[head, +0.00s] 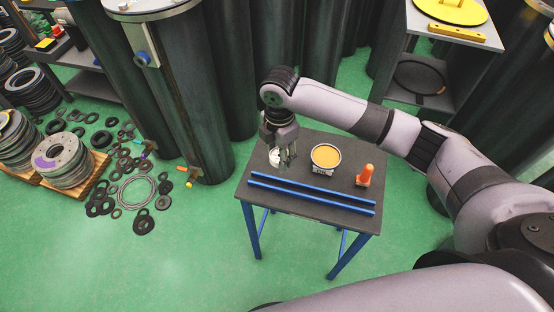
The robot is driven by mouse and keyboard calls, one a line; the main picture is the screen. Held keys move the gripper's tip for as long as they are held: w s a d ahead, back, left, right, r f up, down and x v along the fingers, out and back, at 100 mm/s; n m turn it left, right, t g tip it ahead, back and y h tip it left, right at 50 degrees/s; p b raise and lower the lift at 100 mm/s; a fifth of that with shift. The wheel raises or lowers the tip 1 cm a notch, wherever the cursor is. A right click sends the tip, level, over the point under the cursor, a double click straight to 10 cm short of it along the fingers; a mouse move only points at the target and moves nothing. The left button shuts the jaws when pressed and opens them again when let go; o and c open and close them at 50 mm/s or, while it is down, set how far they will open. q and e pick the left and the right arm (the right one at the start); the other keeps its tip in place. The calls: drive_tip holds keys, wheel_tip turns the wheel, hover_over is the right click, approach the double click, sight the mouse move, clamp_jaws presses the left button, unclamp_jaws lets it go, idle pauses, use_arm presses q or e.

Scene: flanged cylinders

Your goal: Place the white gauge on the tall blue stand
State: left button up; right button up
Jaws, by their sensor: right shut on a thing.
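The white gauge (274,156) shows as a small pale round shape at the left of my right gripper's fingers, partly hidden by them. My right gripper (285,158) points down over the back left part of the dark-topped stand with blue legs (312,192) and is shut on the gauge. I cannot tell whether the gauge touches the top. This is the only blue stand that I can make out. My left gripper is not in view.
Large dark cylinders (182,95) stand behind. Rings and gaskets (137,190) lie on the green floor at left.

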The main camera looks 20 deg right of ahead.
sight(276, 165)
drive_tip(key=f+n+p, duration=0.1)
drive_tip(key=n, duration=0.2)
drive_tip(key=w+f+n+p, duration=0.1)
drive_tip(key=f+n, duration=0.1)
drive_tip(key=n, duration=0.2)
drive_tip(key=f+n+p, duration=0.1)
drive_tip(key=f+n, duration=0.1)
drive_tip(key=n, duration=0.2)
drive_tip(key=shift+w+a+f, duration=0.15)
drive_tip(key=shift+a, duration=0.05)
drive_tip(key=f+n, duration=0.1)
drive_tip(key=n, duration=0.1)
drive_tip(key=shift+f+n, duration=0.3)
drive_tip(key=shift+r+p, duration=0.1)
drive_tip(key=shift+p, duration=0.3)
drive_tip(key=shift+f+b, duration=2.1)
drive_tip(key=shift+f, duration=0.9)
drive_tip(key=shift+f, duration=0.25)
